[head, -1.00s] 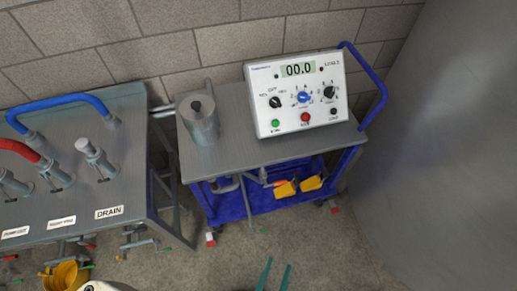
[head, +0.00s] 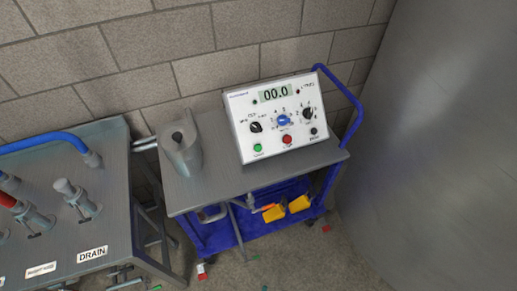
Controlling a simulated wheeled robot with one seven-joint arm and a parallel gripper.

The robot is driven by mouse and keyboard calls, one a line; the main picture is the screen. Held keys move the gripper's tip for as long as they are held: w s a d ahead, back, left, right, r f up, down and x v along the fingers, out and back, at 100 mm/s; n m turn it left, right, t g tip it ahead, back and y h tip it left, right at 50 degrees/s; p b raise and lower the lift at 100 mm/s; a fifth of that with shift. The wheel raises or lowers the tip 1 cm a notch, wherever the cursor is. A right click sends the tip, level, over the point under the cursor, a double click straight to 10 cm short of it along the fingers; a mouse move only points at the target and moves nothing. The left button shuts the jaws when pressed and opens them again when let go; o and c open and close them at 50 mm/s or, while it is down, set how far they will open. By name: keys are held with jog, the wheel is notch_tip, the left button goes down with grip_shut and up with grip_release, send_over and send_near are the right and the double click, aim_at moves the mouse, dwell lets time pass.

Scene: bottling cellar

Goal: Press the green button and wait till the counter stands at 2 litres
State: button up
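A white control box (head: 262,113) stands tilted on a grey cart top, its face towards me. Its counter (head: 275,94) reads 00.0. The green button (head: 257,148) is at the lower left of the face, with nothing touching it. A red button (head: 287,139) is in the lower middle and a small dark button (head: 314,132) at the lower right. A blue knob (head: 283,120) sits between two black knobs. My gripper is not in view.
A metal cylinder (head: 182,152) stands left of the box on the cart (head: 215,178). The cart's blue handle (head: 347,115) rises at right. A bench (head: 112,215) with hoses and fittings, labelled DRAIN, is at left. A large grey surface (head: 440,150) fills the right.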

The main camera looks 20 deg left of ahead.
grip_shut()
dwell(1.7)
